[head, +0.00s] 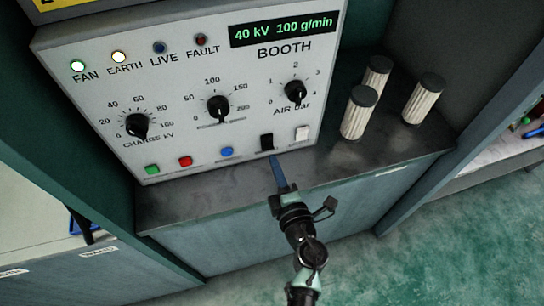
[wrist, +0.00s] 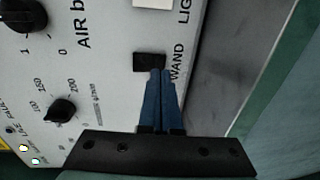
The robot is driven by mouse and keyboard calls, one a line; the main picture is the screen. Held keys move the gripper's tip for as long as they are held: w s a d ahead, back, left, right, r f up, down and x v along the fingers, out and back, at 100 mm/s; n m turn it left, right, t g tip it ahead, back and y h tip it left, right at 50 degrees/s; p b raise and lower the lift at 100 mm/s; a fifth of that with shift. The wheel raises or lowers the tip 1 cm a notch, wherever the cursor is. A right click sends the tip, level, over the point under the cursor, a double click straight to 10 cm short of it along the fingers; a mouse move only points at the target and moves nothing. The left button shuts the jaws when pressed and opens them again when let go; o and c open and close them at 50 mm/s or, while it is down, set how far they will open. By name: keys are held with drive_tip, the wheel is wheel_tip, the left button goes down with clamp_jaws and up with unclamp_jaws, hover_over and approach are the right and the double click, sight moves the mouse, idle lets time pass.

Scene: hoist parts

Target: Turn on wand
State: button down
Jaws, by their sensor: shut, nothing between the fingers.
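The wand switch is a black rocker (head: 266,142) low on the white booth panel (head: 205,128). In the wrist view the black rocker (wrist: 149,61) has the word WAND beside it. My gripper (head: 273,158) is shut and empty, its narrow blue fingers pointing at the panel. In the wrist view the fingertips (wrist: 160,72) overlap the edge of the rocker nearest the label. I cannot tell whether they touch it or which way the rocker is tipped.
A white switch (head: 302,133) sits just right of the rocker; a blue button (head: 227,152) is to its left. Three pleated filter cylinders (head: 359,112) stand on the counter at right. The FAN (head: 78,66) and EARTH (head: 119,57) lamps are lit; LIVE (head: 159,47) looks dark.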

sight(268, 149)
drive_tip(key=shift+x, duration=1.5)
drive_tip(key=shift+w+f, duration=0.1)
drive_tip(key=shift+w, duration=0.05)
